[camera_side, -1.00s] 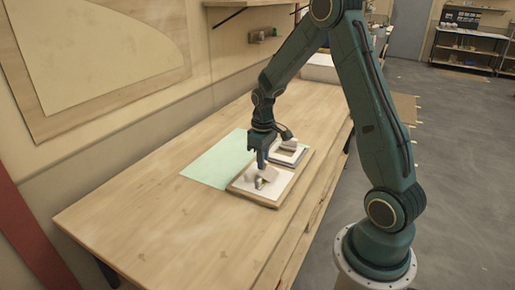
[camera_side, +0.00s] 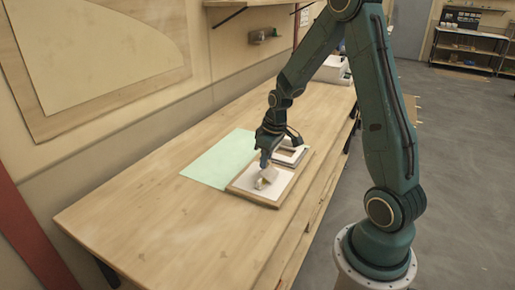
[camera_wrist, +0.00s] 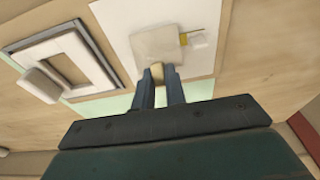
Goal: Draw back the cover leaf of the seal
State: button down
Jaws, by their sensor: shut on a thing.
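The cover leaf (camera_wrist: 155,43) is a square beige piece over a white panel in the wrist view. My gripper (camera_wrist: 159,88) is shut on a small rounded tan tab (camera_wrist: 157,71) at the leaf's near edge. In the side view my gripper (camera_side: 264,164) points down at the leaf (camera_side: 268,177), which looks tilted above the white panel (camera_side: 257,190). Its exact contact there is too small to tell.
The panel lies on a wooden board (camera_side: 262,202) on the bench. A white rectangular frame (camera_wrist: 95,50) with a white block (camera_wrist: 38,85) lies beside it. A pale green sheet (camera_side: 218,160) lies on the left. The bench's front left is clear.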

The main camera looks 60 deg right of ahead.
aim_at(270, 162)
jog(key=shift+s, duration=0.1)
jog(key=shift+s+r+t, duration=0.25)
jog(key=shift+s+t, duration=0.35)
jog(key=shift+t, duration=0.5)
jog(key=shift+s+r+t, duration=0.15)
jog(key=shift+s+t, duration=0.5)
jog(key=shift+t, duration=0.45)
jog(key=c, duration=1.4)
grip_release()
jog(key=shift+o, duration=0.2)
jog(key=shift+r, duration=0.15)
jog(key=shift+v, duration=2.9)
